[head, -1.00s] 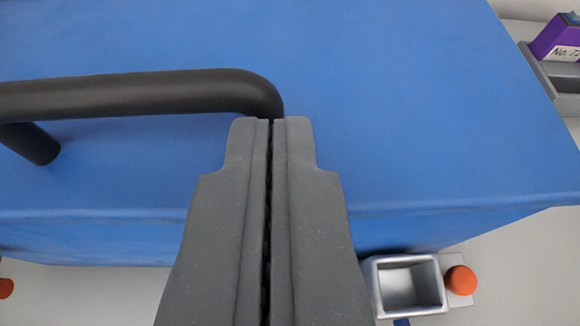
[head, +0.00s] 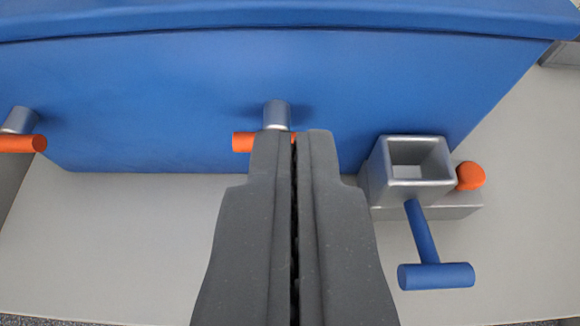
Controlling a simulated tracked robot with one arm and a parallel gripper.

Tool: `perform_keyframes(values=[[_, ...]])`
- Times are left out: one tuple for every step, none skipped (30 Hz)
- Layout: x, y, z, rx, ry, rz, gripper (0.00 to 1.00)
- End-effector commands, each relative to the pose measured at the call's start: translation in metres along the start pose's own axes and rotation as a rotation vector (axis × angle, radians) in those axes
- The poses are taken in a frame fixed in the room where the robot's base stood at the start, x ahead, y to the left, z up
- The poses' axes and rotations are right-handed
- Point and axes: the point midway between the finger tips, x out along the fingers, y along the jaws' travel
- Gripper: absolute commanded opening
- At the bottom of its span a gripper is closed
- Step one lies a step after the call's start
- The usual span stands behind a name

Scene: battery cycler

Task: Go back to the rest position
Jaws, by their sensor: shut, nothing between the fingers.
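My gripper (head: 292,134) is in the lower middle of the head view, its two dark grey fingers pressed together with nothing between them. Its tips overlap an orange bar (head: 242,142) on a silver stub (head: 277,114) that sticks out from the front of a large blue box (head: 150,90). I cannot tell whether the tips touch the bar. The fingers hide part of the bar.
A silver open-topped holder (head: 418,190) with an orange knob (head: 470,176) and a blue T-handle (head: 436,275) stands at the right. Another orange bar (head: 18,143) is at the left edge. The pale surface (head: 120,240) at lower left is clear.

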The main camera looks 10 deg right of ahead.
Motion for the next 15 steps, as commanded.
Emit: perform_keyframes(values=[[-0.002, 0.0, 0.003, 0.0, -0.001, 0.0, 0.0], [-0.002, 0.0, 0.003, 0.0, 0.0, 0.0, 0.0], [-0.003, 0.0, 0.003, 0.0, 0.0, 0.0, 0.0], [-0.003, -0.001, 0.002, 0.0, 0.002, -0.001, 0.0], [-0.004, -0.001, -0.002, 0.0, 0.005, -0.002, 0.0], [-0.005, -0.003, -0.009, 0.0, 0.01, -0.006, 0.0], [-0.007, -0.005, -0.018, 0.0, 0.017, -0.009, 0.0], [-0.01, -0.007, -0.028, 0.0, 0.023, -0.013, 0.0], [-0.014, -0.01, -0.045, -0.001, 0.031, -0.02, 0.0], [-0.019, -0.013, -0.059, -0.001, 0.041, -0.026, 0.0], [-0.026, -0.015, -0.074, -0.002, 0.047, -0.032, 0.0], [-0.036, -0.02, -0.1, -0.003, 0.066, -0.042, 0.0], [-0.045, -0.023, -0.117, -0.005, 0.071, -0.049, 0.0], [-0.055, -0.025, -0.134, -0.006, 0.081, -0.055, 0.0], [-0.069, -0.029, -0.157, -0.009, 0.093, -0.063, 0.0]])
